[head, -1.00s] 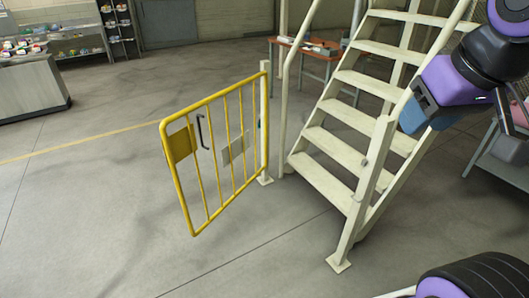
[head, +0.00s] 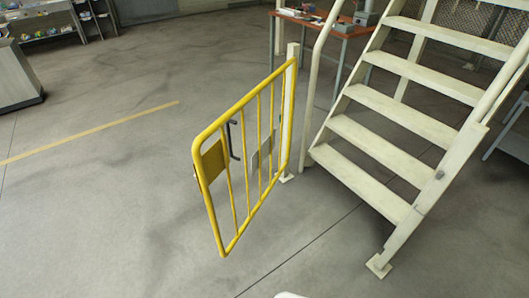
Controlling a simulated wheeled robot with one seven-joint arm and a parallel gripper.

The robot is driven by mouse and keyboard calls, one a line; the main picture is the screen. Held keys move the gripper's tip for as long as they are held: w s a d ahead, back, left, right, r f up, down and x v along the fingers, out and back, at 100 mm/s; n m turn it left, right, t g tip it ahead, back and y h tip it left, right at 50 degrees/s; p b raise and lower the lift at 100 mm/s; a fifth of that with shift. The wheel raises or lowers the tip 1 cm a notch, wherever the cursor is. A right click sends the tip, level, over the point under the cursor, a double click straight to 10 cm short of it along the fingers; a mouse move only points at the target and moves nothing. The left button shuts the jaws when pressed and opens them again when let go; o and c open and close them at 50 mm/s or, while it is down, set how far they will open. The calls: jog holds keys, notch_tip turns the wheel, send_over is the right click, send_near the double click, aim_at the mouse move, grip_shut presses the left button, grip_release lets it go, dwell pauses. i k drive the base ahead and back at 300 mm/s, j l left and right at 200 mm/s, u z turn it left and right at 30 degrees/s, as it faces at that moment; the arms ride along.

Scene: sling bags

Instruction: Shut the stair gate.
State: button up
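The yellow stair gate (head: 250,155) stands open, swung out from its cream hinge post (head: 289,110) toward the front left. A dark handle (head: 232,140) and a grey plate (head: 263,151) show on it through the bars. A yellow plate (head: 213,161) sits at its free end. The cream stairs (head: 400,120) rise to the right, and their foot is unblocked. The stair post on the right (head: 434,185) has a small grey fitting on it.
A table with a reddish top (head: 330,24) holds several items behind the gate. A grey counter (head: 18,78) and shelves stand at the far left. The floor left of the gate and in front of the stairs is clear.

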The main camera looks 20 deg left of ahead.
aim_at(207, 166)
jog(key=j+z, duration=0.1)
jog(key=j, duration=1.4)
jog(key=j+z, duration=0.15)
jog(key=j, duration=1.35)
jog(key=i+j, duration=0.5)
jog(key=k+j+u, duration=0.15)
jog(key=j, duration=0.7)
jog(key=i+l, duration=0.05)
